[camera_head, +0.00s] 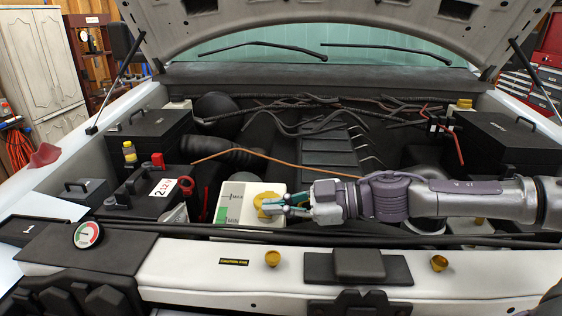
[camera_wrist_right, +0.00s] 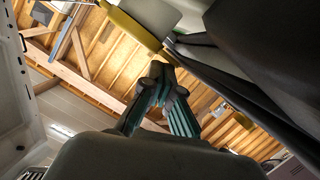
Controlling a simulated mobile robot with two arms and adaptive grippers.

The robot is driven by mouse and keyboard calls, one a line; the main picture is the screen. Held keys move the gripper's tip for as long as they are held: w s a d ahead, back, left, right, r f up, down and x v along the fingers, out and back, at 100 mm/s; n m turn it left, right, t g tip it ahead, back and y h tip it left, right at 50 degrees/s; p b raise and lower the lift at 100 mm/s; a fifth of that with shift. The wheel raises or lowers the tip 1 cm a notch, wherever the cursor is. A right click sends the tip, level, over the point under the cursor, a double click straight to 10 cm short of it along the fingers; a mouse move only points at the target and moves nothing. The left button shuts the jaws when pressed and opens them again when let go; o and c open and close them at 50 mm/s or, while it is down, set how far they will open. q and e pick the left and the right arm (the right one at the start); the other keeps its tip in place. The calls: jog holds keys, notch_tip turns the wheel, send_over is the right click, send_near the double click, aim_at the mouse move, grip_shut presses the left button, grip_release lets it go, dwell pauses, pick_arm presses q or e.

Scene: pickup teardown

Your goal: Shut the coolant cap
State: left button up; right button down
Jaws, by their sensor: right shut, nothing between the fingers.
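The white coolant tank (camera_head: 236,200) with green print stands in the engine bay behind the front beam. Its yellow coolant cap (camera_head: 263,205) is at the tank's right side, partly hidden by my fingers. I cannot tell whether the cap is fully down. My right gripper (camera_head: 268,206) reaches in from the right, with its teal fingers at the cap. In the right wrist view the fingers (camera_wrist_right: 158,80) are together with nothing between them. A yellow part (camera_wrist_right: 130,27), likely the cap, shows just beyond the fingertips; contact is unclear. My left gripper is not in view.
A black battery (camera_head: 140,194) with a red terminal clamp stands left of the tank. An orange dipstick-like wire (camera_head: 275,162) arches behind my gripper. The front beam (camera_head: 330,280) carries two yellow knobs and a round gauge (camera_head: 87,234). The raised hood (camera_head: 330,20) is overhead.

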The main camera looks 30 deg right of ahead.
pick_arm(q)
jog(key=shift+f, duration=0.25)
pick_arm(e)
jog(key=shift+s+a+f, duration=0.1)
jog(key=shift+f, duration=0.05)
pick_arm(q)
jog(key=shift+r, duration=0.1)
